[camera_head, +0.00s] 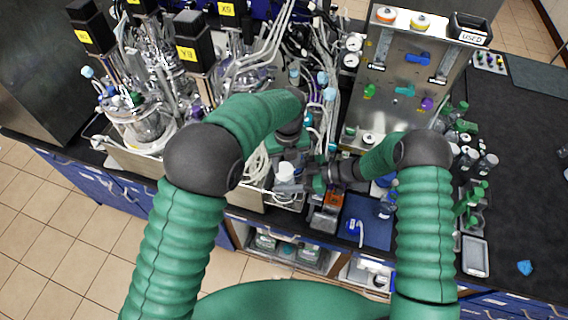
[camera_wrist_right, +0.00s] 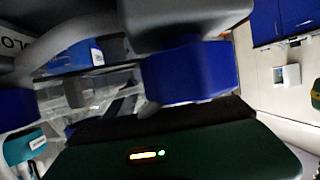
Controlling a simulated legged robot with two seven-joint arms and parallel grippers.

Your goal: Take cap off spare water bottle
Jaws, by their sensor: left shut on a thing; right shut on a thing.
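A white cap-like top (camera_head: 285,171) shows where my two arms meet in the head view, with a greyish bottle body (camera_head: 286,187) below it. My left gripper (camera_head: 287,158) comes down from above and is shut at the white top, most likely on the cap. My right gripper (camera_head: 305,184) reaches in from the right and is shut at the bottle body. The fingertips are small and partly hidden, so the exact contact is unclear. Whether the cap is apart from the bottle cannot be told. The right wrist view shows a blurred blue block (camera_wrist_right: 190,72) close to the camera.
Twin bioreactors with glass vessels (camera_head: 147,122) and tubing stand at the left. A metal panel (camera_head: 410,75) with coloured valves stands behind on the right. A blue mat (camera_head: 376,232) lies in front of it. Several small bottles (camera_head: 470,157) crowd the black bench (camera_head: 520,200), which has free room at far right.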

